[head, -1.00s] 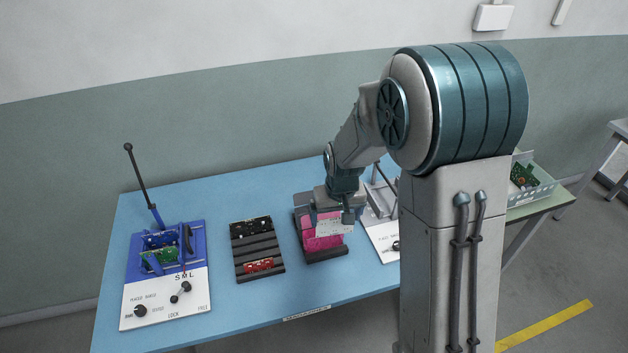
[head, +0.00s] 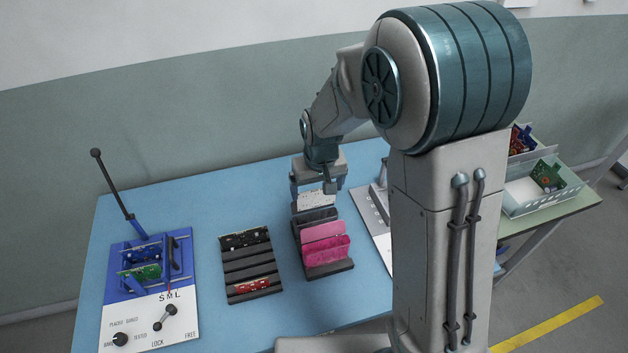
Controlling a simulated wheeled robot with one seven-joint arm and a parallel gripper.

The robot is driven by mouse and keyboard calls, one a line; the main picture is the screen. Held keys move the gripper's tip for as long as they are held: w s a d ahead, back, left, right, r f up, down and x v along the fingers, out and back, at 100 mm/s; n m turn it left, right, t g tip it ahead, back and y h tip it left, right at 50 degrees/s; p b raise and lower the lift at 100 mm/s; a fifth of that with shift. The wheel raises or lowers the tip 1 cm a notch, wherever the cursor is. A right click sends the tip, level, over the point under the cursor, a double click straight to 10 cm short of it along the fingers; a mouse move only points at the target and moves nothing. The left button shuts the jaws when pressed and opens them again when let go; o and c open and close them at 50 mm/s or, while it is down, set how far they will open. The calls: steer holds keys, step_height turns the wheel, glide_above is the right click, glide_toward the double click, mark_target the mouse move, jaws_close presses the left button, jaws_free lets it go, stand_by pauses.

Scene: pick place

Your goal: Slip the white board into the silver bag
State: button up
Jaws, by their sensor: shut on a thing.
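My gripper (head: 314,190) is shut on the white board (head: 316,200) and points down over the back of a dark bag rack (head: 343,268). The board hangs upright below the fingers. A dark grey bag (head: 316,216), perhaps the silver one, stands in the rack just below and in front of the board. I cannot tell whether the board's lower edge is inside a bag or behind it. Pink bags (head: 326,250) stand in the front slots of the rack.
A dark slotted rack (head: 250,262) with a black board and a red board stands to the left. A blue and white test fixture (head: 150,290) with an upright lever is at the far left. A panel (head: 372,215) is partly hidden by my arm. Bins (head: 540,190) stand at the right.

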mark_target(316, 204)
steer(key=shift+s+a+f+b, duration=0.1)
steer(key=shift+f+b, duration=0.2)
steer(key=shift+f, duration=0.35)
steer(key=shift+s+a+f+b, duration=0.1)
steer(key=shift+f+b, duration=0.2)
steer(key=shift+f, duration=0.3)
steer(key=shift+f+b, duration=1.45)
steer(key=shift+f, duration=0.5)
steer(key=shift+d, duration=0.1)
steer(key=shift+f+b, duration=0.8)
steer(key=shift+b, duration=0.05)
steer(key=o, duration=0.7)
steer(key=shift+r, duration=0.1)
